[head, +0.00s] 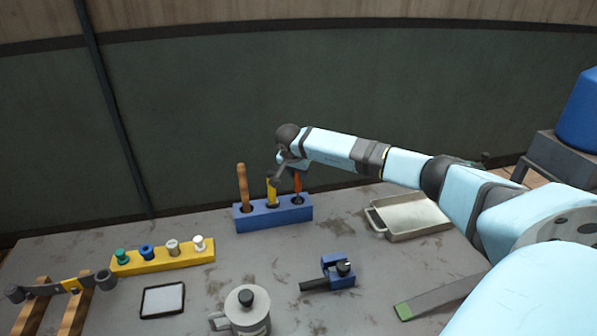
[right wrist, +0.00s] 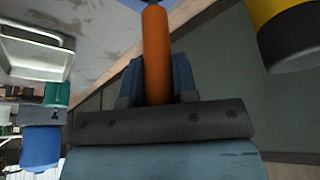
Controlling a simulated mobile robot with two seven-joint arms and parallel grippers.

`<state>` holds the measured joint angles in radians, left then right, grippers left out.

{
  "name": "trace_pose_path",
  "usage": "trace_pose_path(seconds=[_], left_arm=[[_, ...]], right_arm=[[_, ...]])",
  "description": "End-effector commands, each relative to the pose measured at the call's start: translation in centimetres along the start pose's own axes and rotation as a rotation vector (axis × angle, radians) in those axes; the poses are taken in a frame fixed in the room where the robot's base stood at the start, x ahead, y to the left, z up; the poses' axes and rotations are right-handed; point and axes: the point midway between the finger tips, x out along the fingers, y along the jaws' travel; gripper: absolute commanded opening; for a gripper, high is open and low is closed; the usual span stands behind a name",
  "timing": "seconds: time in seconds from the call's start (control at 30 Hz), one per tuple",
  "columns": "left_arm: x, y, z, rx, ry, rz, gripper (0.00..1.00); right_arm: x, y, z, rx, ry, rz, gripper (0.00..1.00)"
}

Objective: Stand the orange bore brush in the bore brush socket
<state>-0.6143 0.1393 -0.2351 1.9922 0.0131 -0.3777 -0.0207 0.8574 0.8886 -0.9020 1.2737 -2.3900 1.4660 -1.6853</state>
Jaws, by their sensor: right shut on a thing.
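The orange bore brush (head: 297,182) stands roughly upright at the right end of the blue socket block (head: 262,216). Its dark lower end meets the right-hand hole; I cannot tell how deep it sits. My right gripper (head: 296,166) is above the block and shut on the upper part of the brush. In the right wrist view the orange handle (right wrist: 156,50) runs between the two blue fingers of my right gripper (right wrist: 157,78). My left gripper is in neither view.
A wooden-handled tool (head: 242,186) and a yellow-handled tool (head: 271,190) stand in the same block, the yellow one close to my gripper. A metal tray (head: 412,216) lies to the right. A yellow rack (head: 165,258), a blue clamp (head: 338,272) and a mug (head: 246,312) are nearer.

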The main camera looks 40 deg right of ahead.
Motion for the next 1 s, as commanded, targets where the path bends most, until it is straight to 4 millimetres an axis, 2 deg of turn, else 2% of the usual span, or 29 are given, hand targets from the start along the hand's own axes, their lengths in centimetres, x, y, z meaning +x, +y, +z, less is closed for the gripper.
trace_pose_path(seconds=[0.27, 0.3, 0.4, 0.43, 0.77, 0.87, 1.0], left_arm=[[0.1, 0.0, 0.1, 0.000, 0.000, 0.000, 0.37], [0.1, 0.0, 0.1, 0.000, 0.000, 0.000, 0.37], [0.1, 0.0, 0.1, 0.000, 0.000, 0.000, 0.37], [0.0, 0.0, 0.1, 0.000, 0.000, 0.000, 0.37], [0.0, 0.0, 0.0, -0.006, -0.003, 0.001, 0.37], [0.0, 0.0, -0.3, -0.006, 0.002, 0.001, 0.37], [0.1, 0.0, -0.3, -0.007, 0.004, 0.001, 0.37]], right_arm=[[0.1, 0.0, 0.1, 0.001, 0.000, 0.000, 0.04], [0.1, 0.0, 0.1, 0.000, 0.000, 0.000, 0.31], [0.1, 0.0, 0.0, 0.001, 0.000, -0.001, 0.54], [0.1, 0.0, 0.1, 0.001, 0.000, 0.000, 0.56], [-0.1, 0.0, 0.0, 0.000, 0.000, -0.001, 0.56], [-1.2, -0.1, 0.0, 0.000, 0.000, -0.002, 0.56], [-4.1, -0.1, -0.1, 0.000, 0.002, -0.005, 0.56]])
